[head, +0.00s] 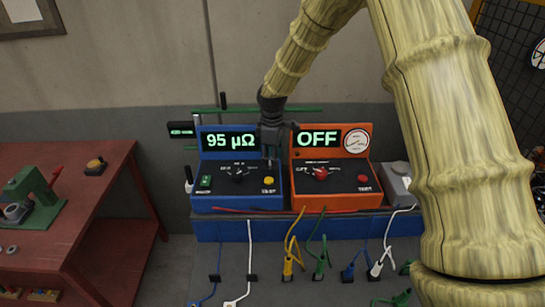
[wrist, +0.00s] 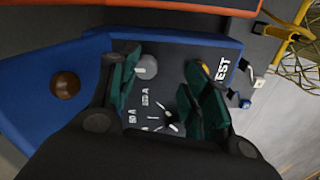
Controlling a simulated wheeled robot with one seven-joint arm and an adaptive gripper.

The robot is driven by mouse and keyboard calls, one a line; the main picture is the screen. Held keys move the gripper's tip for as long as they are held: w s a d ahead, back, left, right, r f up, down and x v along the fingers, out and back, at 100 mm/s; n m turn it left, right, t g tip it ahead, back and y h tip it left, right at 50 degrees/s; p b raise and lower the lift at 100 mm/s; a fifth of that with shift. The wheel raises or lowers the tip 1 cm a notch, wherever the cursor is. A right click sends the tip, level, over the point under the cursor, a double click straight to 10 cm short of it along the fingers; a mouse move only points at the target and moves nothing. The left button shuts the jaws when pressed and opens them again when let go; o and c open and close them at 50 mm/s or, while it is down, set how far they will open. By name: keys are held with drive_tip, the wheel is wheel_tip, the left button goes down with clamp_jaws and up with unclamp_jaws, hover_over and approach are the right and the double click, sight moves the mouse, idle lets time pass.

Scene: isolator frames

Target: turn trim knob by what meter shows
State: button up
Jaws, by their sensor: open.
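The blue meter (head: 222,203) stands on the bench and its lit display (head: 231,141) reads 95 µΩ. Its panel has a black selector knob (head: 238,175) and a yellow button (head: 268,181). My gripper (head: 270,158) is over the panel's right part, fingers pointing down. In the wrist view its green-padded fingers (wrist: 166,88) are apart, with a small grey round knob (wrist: 147,67) near the left finger. I cannot tell whether they touch. That knob is hidden by my gripper in the head view. A brown round knob (wrist: 65,86) sits on the blue housing.
The orange meter (head: 330,200) stands close on the right; its display reads OFF and it has a red knob (head: 321,173). Coloured cables and plugs (head: 320,265) lie in front. A red table (head: 90,180) stands at the left.

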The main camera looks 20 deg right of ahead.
sight(270, 162)
drive_tip(key=w+f, duration=0.3)
drive_tip(key=shift+w+f, duration=0.25)
drive_tip(key=shift+f, duration=0.05)
drive_tip(key=shift+s+r, duration=0.25)
drive_tip(key=shift+s, duration=0.2)
drive_tip(key=shift+s+d+r, duration=0.1)
drive_tip(key=shift+s+r, duration=0.4)
drive_tip(key=shift+s, duration=0.3)
drive_tip(key=shift+c, duration=1.2)
drive_tip(key=shift+s+r, duration=0.1)
drive_tip(key=shift+s, duration=0.05)
drive_tip(key=c, duration=0.3)
drive_tip(key=shift+w+f, duration=0.35)
drive_tip(key=c, duration=0.4)
drive_tip(key=shift+w+f, duration=0.25)
drive_tip(key=shift+c, duration=0.5)
